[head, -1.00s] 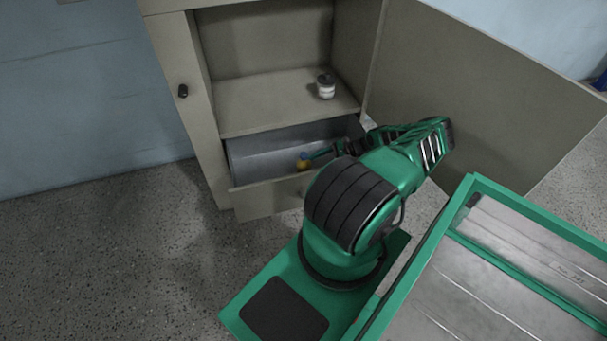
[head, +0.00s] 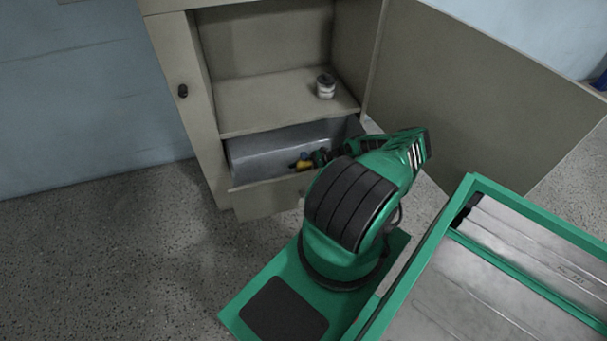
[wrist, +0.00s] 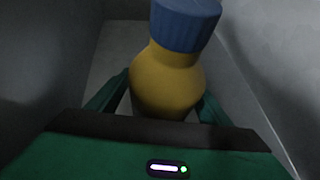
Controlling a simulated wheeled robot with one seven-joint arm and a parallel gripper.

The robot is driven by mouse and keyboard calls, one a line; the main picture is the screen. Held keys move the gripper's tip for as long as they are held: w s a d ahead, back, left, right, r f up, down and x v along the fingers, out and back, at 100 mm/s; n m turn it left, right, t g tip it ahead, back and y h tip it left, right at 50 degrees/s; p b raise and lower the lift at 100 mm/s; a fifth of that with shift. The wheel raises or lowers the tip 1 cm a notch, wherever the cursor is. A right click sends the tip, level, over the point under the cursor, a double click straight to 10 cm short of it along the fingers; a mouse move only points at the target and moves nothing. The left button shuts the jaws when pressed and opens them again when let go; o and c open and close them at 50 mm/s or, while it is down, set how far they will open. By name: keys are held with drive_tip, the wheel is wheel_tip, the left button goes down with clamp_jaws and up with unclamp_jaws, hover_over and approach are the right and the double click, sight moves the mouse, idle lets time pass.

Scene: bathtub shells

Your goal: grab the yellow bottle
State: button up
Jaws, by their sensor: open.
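The yellow bottle (wrist: 167,82) with a blue cap (wrist: 185,24) fills the middle of the wrist view. In the head view the yellow bottle (head: 304,160) is a small patch inside the open drawer (head: 262,151). My gripper (wrist: 160,98) is open, with one green finger on each side of the bottle's body. Whether the fingers touch it cannot be told. The bottle's lower part is hidden behind my gripper's dark edge in the wrist view.
The drawer's walls stand close on both sides. A shelf (head: 262,100) above it holds a small white jar (head: 325,86) with a dark lid. The cabinet door (head: 480,95) stands open at the right. A cabinet panel with a knob (head: 183,91) is at the left.

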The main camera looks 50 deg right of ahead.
drive_tip(key=c, duration=1.4)
drive_tip(key=shift+r, duration=0.1)
